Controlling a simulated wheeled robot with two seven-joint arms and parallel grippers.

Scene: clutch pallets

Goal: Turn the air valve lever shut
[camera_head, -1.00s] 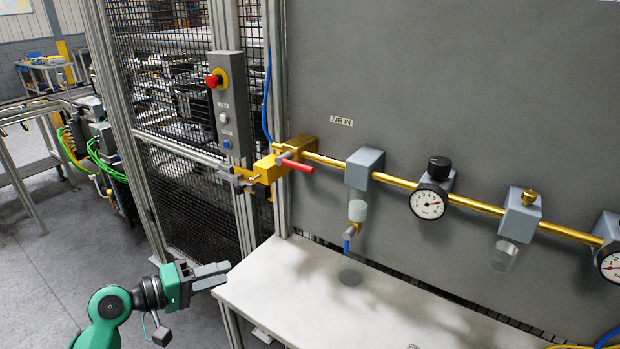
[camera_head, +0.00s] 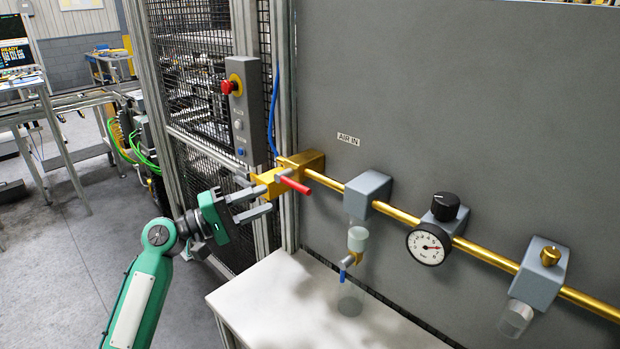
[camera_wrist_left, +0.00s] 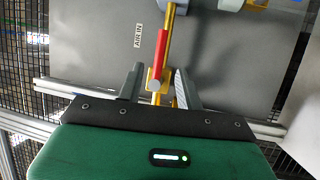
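The air valve is a yellow brass block (camera_head: 268,181) on the grey panel, below the AIR IN label. Its red lever (camera_head: 294,185) points out to the right and slightly down in the head view. In the left wrist view the red lever (camera_wrist_left: 161,52) lies ahead, roughly in line with the gap between the fingers. My left gripper (camera_head: 257,201) is open, its fingers pointing at the valve from the left. In the left wrist view my left gripper (camera_wrist_left: 160,86) shows the valve's end between its spread fingers; contact cannot be told. My right gripper is not in view.
A brass pipe (camera_head: 400,215) runs right from the valve past a filter bowl, a gauge (camera_head: 429,244) and a knob. A control box with a red stop button (camera_head: 229,87) hangs on the mesh fence above my left gripper. A white bench top (camera_head: 290,300) lies below.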

